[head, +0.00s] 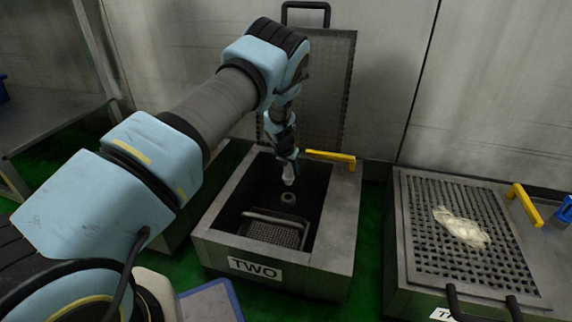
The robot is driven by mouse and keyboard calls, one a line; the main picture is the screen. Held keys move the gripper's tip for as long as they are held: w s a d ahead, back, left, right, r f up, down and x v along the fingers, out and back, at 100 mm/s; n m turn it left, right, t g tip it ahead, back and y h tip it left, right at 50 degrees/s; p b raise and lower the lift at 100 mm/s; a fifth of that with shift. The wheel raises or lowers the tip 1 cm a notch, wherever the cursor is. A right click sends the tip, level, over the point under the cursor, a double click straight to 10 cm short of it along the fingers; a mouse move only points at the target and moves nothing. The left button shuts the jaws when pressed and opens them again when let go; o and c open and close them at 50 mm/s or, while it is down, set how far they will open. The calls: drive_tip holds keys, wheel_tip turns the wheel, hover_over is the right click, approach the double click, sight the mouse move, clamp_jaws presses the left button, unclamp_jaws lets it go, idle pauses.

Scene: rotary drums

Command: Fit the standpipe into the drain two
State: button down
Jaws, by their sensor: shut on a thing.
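The drum box labelled TWO (338,270) is open at the top, with a dark, deep inside. On its floor a small grey ring with a dark hole, the drain (288,197), shows toward the back. My gripper (289,161) reaches down into the box from above and is shut on the standpipe (289,178), a short pale piece pointing down. The standpipe looks roughly upright, and in the picture its lower end is just above the drain ring. I cannot tell the exact gap or whether they touch. The fingers hide the standpipe's upper part.
A perforated basket (272,233) sits inside the box at the front. A perforated lid (325,90) stands raised behind. A yellow handle (330,156) lies at the box's back rim. On the right, another box has a closed perforated lid (470,262) with a crumpled pale cloth (461,228) on it.

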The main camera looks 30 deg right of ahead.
sight(286, 177)
drive_tip(key=shift+w+r, duration=0.1)
idle(0.3)
drive_tip(key=shift+f+b, duration=1.25)
drive_tip(key=shift+f, duration=1.7)
drive_tip(key=shift+p, duration=0.7)
drive_tip(key=shift+f+b, duration=1.15)
drive_tip(key=shift+f, duration=0.8)
drive_tip(key=shift+c, duration=1.7)
unclamp_jaws()
drive_tip(key=p+v, duration=0.4)
drive_tip(key=v, duration=0.6)
drive_tip(key=shift+a+r+p, duration=0.1)
drive_tip(key=shift+r+p, duration=0.25)
